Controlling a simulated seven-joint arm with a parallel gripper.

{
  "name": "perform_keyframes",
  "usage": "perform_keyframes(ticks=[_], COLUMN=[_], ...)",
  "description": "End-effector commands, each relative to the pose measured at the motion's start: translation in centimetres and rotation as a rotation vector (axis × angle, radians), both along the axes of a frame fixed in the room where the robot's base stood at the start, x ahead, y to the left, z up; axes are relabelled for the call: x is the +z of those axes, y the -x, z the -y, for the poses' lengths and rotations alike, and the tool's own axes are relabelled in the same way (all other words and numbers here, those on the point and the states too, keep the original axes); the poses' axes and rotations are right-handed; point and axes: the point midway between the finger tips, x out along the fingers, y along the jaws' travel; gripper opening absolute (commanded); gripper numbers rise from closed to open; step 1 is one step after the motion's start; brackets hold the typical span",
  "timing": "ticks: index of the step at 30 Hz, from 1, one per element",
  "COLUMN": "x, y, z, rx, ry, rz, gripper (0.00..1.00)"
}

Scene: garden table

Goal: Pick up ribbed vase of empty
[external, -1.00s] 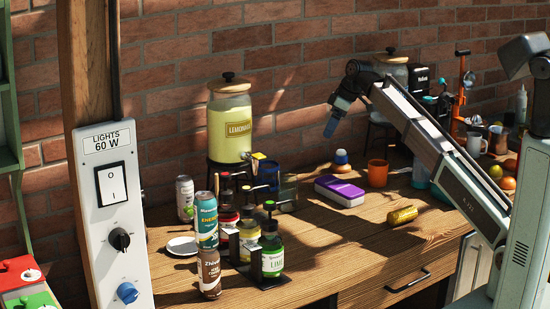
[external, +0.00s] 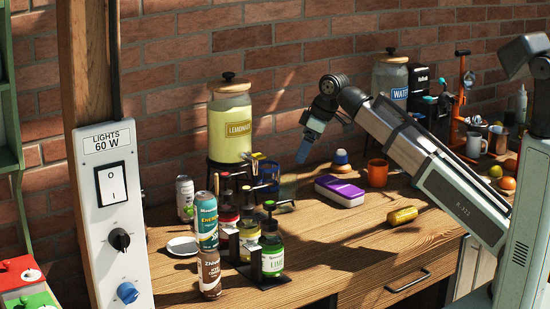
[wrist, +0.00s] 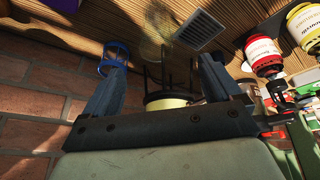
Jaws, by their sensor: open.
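A see-through, greenish glass vessel, which looks like the ribbed vase (external: 288,185), stands on the table right of the syrup bottles. In the wrist view a translucent, faintly ribbed shape (wrist: 155,42) lies beyond the fingers, partly blended with the wood. Its contents are hard to make out. My gripper (external: 302,156) hangs in the air above and slightly right of the vase, pointing down. In the wrist view its two dark fingers (wrist: 160,68) are spread apart with nothing held between them.
A lemonade dispenser (external: 230,125) stands left of the gripper, and a blue cup (external: 268,172) is beside the vase. Syrup bottles (external: 271,250) and cans (external: 207,225) crowd the left. A purple box (external: 340,191) and orange mug (external: 377,173) sit right.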

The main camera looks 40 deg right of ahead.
Motion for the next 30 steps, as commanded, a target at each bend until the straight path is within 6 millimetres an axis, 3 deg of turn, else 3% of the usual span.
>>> perform_keyframes(ticks=[10, 24, 30], x=[-0.6, -6.5, -7.8], y=[-0.2, -2.4, -2.8], z=[0.2, -1.1, -1.4], rx=[-0.162, -0.162, -0.161], ry=[-0.04, -0.04, -0.041], rz=[-0.04, -0.04, -0.039], gripper=[0.91, 0.91, 0.91])
